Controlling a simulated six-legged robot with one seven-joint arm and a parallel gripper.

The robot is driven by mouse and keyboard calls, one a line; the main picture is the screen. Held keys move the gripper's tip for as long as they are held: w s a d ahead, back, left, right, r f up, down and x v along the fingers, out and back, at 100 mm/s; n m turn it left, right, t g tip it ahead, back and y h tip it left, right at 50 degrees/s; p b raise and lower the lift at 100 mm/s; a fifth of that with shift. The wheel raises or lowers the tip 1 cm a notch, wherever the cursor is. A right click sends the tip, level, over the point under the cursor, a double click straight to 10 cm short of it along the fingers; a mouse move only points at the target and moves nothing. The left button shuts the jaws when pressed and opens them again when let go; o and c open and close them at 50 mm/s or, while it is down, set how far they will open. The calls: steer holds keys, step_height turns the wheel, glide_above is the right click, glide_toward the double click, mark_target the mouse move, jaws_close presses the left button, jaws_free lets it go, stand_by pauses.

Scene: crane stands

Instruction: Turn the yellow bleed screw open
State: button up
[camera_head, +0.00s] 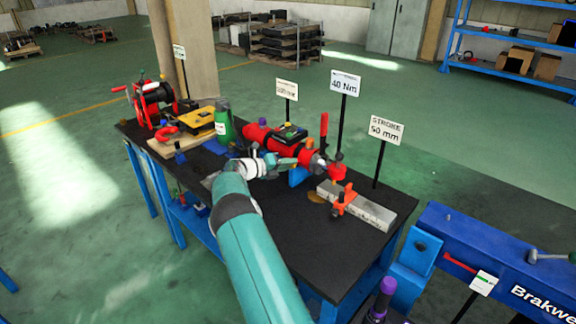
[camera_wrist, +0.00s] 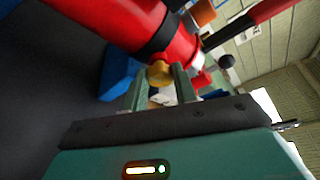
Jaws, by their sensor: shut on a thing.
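The yellow bleed screw (camera_wrist: 160,73) shows in the wrist view as a small rounded knob under the red cylinder (camera_wrist: 135,22). My gripper (camera_wrist: 160,84) has its two fingers on either side of the knob and is shut on it. The fingers partly cover the screw. In the head view my gripper (camera_head: 291,161) is at the near side of the red and black cylinder unit (camera_head: 283,142) on the dark bench. The screw cannot be made out clearly there. How far the screw is turned cannot be told.
A green bottle (camera_head: 223,124) stands left of the unit, with a yellow case (camera_head: 200,120) beyond it. A metal block with an orange clamp (camera_head: 343,197) lies to the right. Sign posts, including the 40 Nm sign (camera_head: 345,84), rise behind. The bench (camera_head: 285,235) is clear in front.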

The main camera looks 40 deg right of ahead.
steer(key=shift+w+r, duration=0.1)
steer(key=o, duration=1)
steer(key=shift+f, duration=0.2)
steer(key=shift+a, duration=0.1)
